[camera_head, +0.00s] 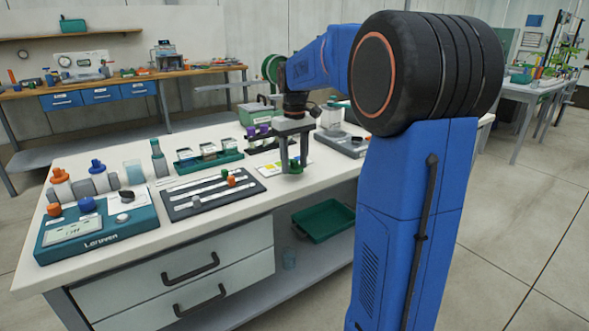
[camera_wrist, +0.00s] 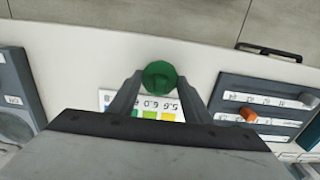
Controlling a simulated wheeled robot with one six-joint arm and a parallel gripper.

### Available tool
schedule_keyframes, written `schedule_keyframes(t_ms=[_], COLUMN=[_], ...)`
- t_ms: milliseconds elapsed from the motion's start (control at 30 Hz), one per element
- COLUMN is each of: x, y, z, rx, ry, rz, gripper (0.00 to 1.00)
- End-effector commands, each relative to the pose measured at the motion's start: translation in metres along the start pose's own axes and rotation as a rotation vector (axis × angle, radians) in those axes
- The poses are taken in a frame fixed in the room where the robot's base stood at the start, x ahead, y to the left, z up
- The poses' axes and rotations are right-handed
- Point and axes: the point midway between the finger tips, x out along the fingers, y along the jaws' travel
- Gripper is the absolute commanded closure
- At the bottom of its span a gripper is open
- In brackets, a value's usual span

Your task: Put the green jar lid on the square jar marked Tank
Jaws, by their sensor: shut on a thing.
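My gripper (camera_head: 293,168) is shut on the green jar lid (camera_wrist: 160,77) and holds it above the front part of the bench. The lid also shows between the fingertips in the head view (camera_head: 296,167). In the wrist view my gripper's two fingers (camera_wrist: 161,92) stand on either side of the round lid. Several small clear square jars (camera_head: 208,150) stand in a green rack (camera_head: 215,161) to the left of my gripper in the head view. Their labels are too small to read, so I cannot tell which is marked Tank. The wrist view does not show these jars.
A colour chart card (camera_head: 270,169) lies by my gripper. A dark slotted panel (camera_head: 188,205) with an orange knob (camera_head: 231,181) lies to its left. A teal device (camera_head: 95,232) and bottles (camera_head: 98,172) fill the bench's left end. A grey device (camera_head: 349,143) stands behind right.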

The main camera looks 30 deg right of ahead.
Motion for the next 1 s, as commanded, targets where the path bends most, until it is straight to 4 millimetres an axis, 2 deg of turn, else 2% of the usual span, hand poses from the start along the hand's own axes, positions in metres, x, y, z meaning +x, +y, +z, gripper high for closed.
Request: schedule_keyframes(t_ms=[200,400,1000], x=[-0.042,-0.068,-0.114], y=[0.0,0.0,0.0], z=[0.0,0.0,0.0], rx=[0.0,0.0,0.0], ry=[0.002,0.001,0.0], rz=[0.001,0.0,0.0], gripper=[0.77,0.77,0.77])
